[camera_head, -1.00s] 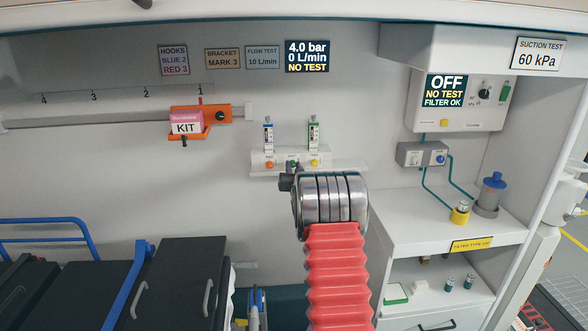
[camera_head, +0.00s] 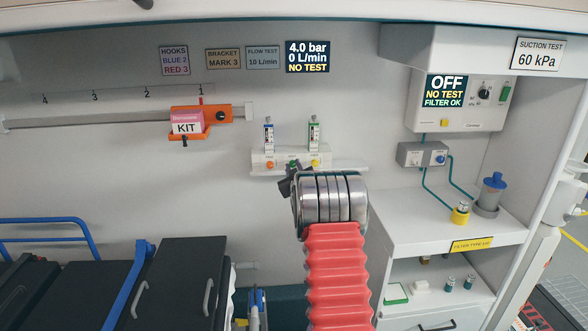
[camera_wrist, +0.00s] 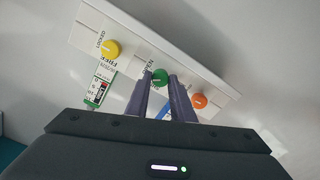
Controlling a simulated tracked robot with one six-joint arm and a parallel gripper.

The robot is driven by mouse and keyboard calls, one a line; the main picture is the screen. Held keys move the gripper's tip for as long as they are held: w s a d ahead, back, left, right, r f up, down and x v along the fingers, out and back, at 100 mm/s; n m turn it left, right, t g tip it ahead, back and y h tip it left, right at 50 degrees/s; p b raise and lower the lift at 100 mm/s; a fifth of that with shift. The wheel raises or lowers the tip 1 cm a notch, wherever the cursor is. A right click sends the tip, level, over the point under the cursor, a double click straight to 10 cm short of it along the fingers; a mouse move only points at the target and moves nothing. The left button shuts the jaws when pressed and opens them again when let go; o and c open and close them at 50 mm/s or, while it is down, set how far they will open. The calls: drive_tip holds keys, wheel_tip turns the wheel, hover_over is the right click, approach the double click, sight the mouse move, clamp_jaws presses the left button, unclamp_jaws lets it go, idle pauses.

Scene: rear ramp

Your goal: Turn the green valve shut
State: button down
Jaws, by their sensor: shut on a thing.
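The green valve (camera_head: 293,164) is a small round knob in the middle of a white wall panel (camera_head: 262,155). It sits between an orange knob (camera_head: 270,165) and a yellow knob (camera_head: 315,164). In the wrist view the green valve (camera_wrist: 160,77) shows between the two dark fingertips of my gripper (camera_wrist: 161,80), one on each side. My gripper is shut on it. The panel looks tilted and upside down there, with the yellow knob (camera_wrist: 111,50) at left and the orange knob (camera_wrist: 199,100) at right. In the head view my wrist hides part of the gripper.
Two flowmeters (camera_head: 314,132) stand on top of the panel. A wall display (camera_head: 307,57) reads 4.0 bar, 0 L/min, NO TEST. An orange bracket with a KIT pack (camera_head: 186,124) is on the rail at left. A shelf unit (camera_head: 400,215) stands close at right.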

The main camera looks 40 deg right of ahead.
drive_tip(key=n, duration=0.5)
drive_tip(key=shift+s+d, duration=0.15)
drive_tip(key=shift+d, duration=0.1)
drive_tip(key=n, duration=0.5)
drive_tip(key=shift+g+h, duration=0.3)
drive_tip(key=shift+f, duration=0.1)
drive_tip(key=c, duration=1.9)
unclamp_jaws()
drive_tip(key=o, duration=0.4)
drive_tip(key=shift+a+n, duration=0.2)
drive_tip(key=shift+n, duration=0.1)
drive_tip(key=shift+c, duration=0.2)
drive_tip(key=v, duration=1.3)
drive_tip(key=shift+s, duration=0.3)
